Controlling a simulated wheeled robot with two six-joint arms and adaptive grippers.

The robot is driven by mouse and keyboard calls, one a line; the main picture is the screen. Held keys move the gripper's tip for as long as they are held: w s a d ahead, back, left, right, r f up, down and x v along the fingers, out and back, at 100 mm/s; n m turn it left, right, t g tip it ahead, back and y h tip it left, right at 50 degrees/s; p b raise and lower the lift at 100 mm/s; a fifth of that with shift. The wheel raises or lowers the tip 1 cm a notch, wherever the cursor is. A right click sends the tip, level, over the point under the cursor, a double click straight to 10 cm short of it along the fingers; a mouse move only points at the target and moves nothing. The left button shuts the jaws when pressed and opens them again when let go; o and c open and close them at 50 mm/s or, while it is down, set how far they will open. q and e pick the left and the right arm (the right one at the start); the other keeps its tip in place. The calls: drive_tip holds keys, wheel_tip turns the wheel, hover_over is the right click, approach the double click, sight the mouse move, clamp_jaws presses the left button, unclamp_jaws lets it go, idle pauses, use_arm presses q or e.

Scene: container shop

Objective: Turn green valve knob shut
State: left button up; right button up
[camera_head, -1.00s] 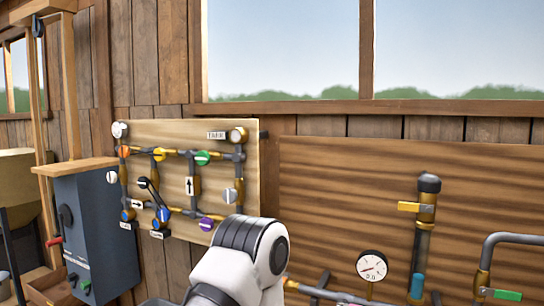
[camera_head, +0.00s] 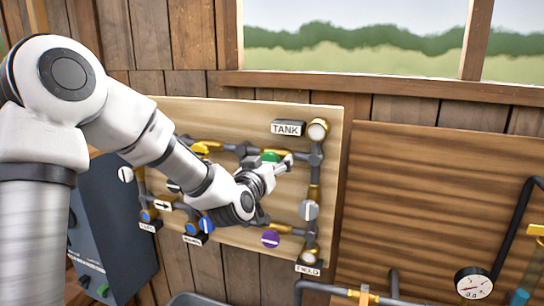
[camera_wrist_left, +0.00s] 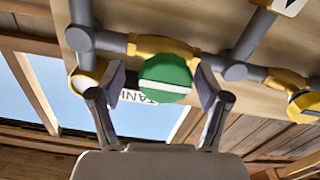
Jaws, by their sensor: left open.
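The green valve knob (camera_head: 270,156) is on the pipe board, below the TANK label, partly hidden by my left gripper. In the left wrist view the green knob (camera_wrist_left: 166,72) is round, with a white stripe running across the picture, and sits on a brass valve body (camera_wrist_left: 150,45). My left gripper (camera_head: 282,164) is at the knob. In the wrist view the left gripper (camera_wrist_left: 160,82) is open, with one finger on each side of the knob. I cannot tell whether the fingers touch it. My right gripper is not in view.
The pipe board (camera_head: 190,108) also carries a purple knob (camera_head: 270,239), a blue knob (camera_head: 206,224) and a yellow knob (camera_head: 202,148) close to my left arm. A pressure gauge (camera_head: 473,283) is at the lower right. A dark cabinet (camera_head: 115,225) stands at the left.

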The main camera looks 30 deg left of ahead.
use_arm(q)
drive_tip(key=shift+w+a+f, duration=0.1)
drive_tip(key=shift+a+f, duration=0.05)
drive_tip(key=shift+a, duration=0.35)
drive_tip(key=c, duration=0.5)
drive_tip(key=shift+d, duration=0.25)
drive_tip(key=c, duration=0.7)
